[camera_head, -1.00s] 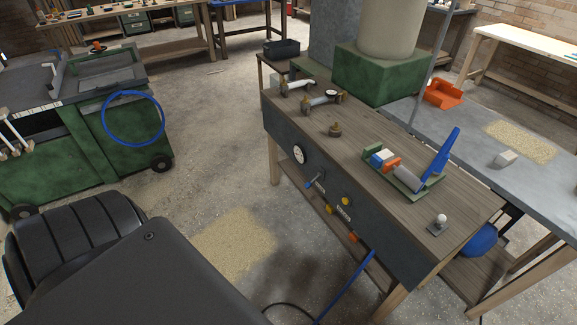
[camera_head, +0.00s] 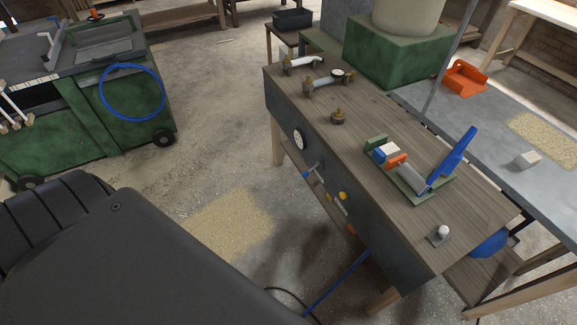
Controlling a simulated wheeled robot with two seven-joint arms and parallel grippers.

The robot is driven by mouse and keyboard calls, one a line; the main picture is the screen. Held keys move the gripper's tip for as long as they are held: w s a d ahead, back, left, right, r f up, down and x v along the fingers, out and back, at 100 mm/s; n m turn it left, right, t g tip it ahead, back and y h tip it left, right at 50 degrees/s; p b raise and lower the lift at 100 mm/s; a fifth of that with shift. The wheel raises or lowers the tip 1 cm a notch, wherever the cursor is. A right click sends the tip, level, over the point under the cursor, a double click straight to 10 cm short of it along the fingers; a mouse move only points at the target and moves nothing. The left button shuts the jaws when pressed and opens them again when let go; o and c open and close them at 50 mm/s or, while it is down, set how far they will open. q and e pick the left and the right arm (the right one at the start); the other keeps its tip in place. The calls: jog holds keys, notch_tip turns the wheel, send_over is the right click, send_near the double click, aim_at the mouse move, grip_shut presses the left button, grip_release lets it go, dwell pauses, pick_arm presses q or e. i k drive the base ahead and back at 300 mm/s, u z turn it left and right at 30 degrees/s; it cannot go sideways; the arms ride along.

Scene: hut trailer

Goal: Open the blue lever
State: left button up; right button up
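The blue lever (camera_head: 456,158) stands up at a tilt, leaning toward the upper right, on a green base plate (camera_head: 442,196) on the wooden workbench (camera_head: 385,145). A grey cylinder (camera_head: 411,176), an orange block (camera_head: 396,161) and a blue-and-white block (camera_head: 382,153) sit in line to the lever's left. A second, small blue lever (camera_head: 307,173) is on the dark front panel of the bench, below the round gauge (camera_head: 299,139). Neither of my grippers shows in the head view.
A white-knobbed switch (camera_head: 441,234) is at the bench's near right corner. Pipe fittings (camera_head: 322,82) lie at its far end. A metal table (camera_head: 490,115) with an orange tray (camera_head: 466,78) stands at right. A green cart (camera_head: 110,125) is at left. Open floor lies between.

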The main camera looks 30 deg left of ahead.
aim_at(305, 173)
jog(key=u, duration=0.5)
jog(key=i, duration=0.6)
jog(key=u, duration=0.45)
jog(key=k, duration=0.5)
jog(key=u, duration=0.25)
